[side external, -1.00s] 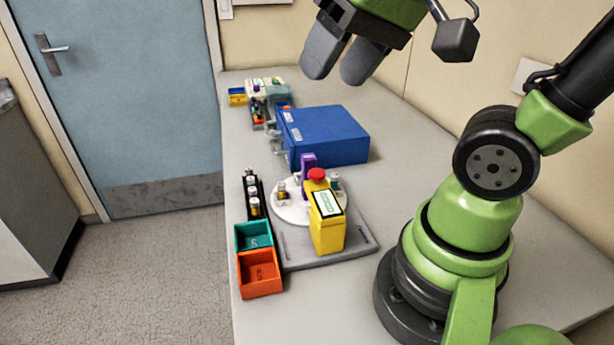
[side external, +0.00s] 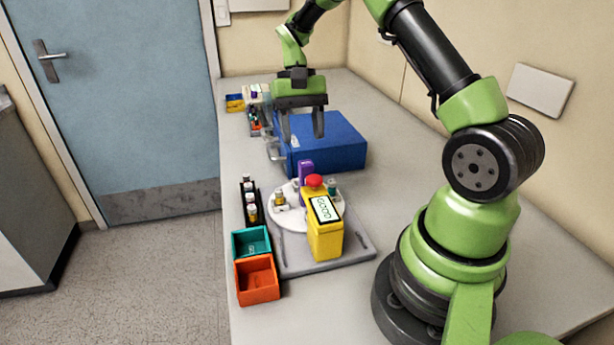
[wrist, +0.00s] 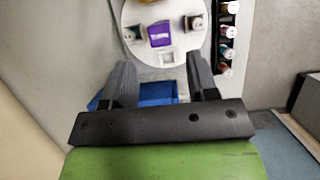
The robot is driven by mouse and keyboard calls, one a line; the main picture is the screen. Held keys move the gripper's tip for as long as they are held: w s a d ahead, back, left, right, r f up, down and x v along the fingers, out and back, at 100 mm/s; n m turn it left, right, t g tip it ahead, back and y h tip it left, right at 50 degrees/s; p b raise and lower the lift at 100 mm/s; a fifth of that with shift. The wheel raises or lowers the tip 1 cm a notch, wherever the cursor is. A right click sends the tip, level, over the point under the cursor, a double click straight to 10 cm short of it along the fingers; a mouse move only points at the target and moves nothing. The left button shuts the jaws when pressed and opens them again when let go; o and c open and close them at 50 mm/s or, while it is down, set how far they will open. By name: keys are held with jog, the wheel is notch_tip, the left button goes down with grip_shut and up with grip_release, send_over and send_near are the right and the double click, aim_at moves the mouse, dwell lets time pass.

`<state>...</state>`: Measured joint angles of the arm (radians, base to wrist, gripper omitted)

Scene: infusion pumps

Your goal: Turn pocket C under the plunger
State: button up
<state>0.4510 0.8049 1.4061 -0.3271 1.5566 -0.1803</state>
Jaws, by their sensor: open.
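A round white turntable (side external: 282,218) sits on a grey base plate (side external: 358,248). A purple block (side external: 305,170) stands up at its back; I cannot tell whether it is the plunger. Small vials stand on the turntable, one at the left (side external: 280,200) and one at the right (side external: 332,187). In the wrist view the turntable (wrist: 148,55) shows an empty square pocket (wrist: 167,57); no pocket letter is legible. A yellow unit (side external: 325,238) with a red button (side external: 314,181) and lit screen stands in front. My gripper (side external: 302,137) is open and empty above the blue box, behind the turntable.
The blue box (side external: 340,150) stands behind the turntable. A black vial rack (side external: 243,188), a teal bin (side external: 252,242) and an orange bin (side external: 256,280) line the left table edge. Small bins and a rack (side external: 250,103) stand at the back. The table's right side is bare.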

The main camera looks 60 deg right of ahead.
jog(key=x, duration=0.9)
jog(key=shift+a+f, duration=0.1)
